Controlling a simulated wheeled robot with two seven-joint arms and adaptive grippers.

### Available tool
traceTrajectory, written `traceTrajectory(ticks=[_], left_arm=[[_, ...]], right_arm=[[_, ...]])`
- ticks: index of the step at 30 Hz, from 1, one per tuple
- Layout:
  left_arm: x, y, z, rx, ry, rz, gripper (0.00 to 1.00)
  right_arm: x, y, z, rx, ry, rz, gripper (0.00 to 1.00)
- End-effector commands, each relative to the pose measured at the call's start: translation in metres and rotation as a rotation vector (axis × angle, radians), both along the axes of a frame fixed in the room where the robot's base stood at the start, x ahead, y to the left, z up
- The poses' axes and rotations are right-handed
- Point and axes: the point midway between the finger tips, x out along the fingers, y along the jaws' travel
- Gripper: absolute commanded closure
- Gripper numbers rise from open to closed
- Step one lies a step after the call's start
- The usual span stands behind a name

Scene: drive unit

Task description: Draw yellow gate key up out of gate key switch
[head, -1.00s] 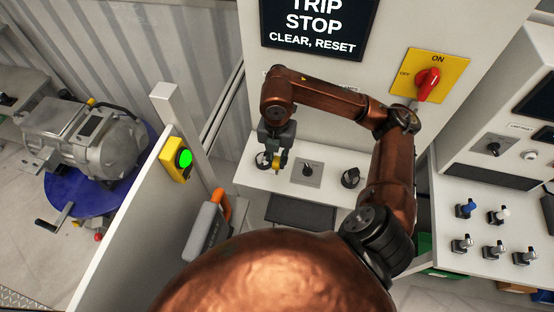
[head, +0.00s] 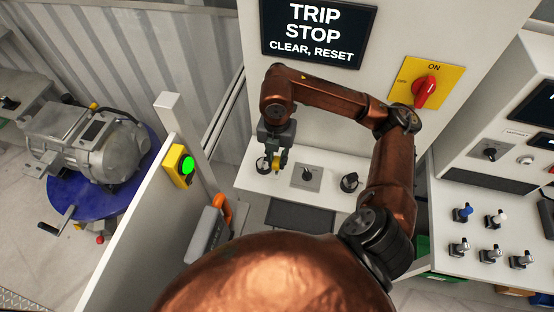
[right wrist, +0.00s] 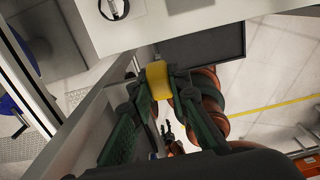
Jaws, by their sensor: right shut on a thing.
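My right gripper (head: 276,150) points down over the left end of the white console. It is shut on the yellow gate key (right wrist: 157,80), which shows as a yellow block between the fingers in the right wrist view. In the head view the key is a small yellow patch at the fingertips. A round fitting with a dark centre, seemingly the gate key switch (head: 263,165), sits on the console just left of the fingertips. In the right wrist view the key appears clear of the console edge and apart from a round fitting (right wrist: 114,8).
The console (head: 328,186) also carries a middle selector knob (head: 306,174) and a right round fitting (head: 350,182). A white panel with a green-lit yellow box (head: 180,164) and an orange handle (head: 222,208) stands left. A red switch (head: 425,91) is on the back wall.

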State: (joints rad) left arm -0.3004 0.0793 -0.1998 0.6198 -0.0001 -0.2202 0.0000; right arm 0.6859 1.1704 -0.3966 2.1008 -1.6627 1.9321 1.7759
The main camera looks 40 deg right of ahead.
Motion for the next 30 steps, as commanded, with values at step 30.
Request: traceTrajectory(ticks=[30], left_arm=[[0.002, 0.000, 0.031, 0.001, -0.003, -0.001, 0.60]], right_arm=[[0.000, 0.000, 0.051, 0.000, 0.000, -0.001, 1.00]])
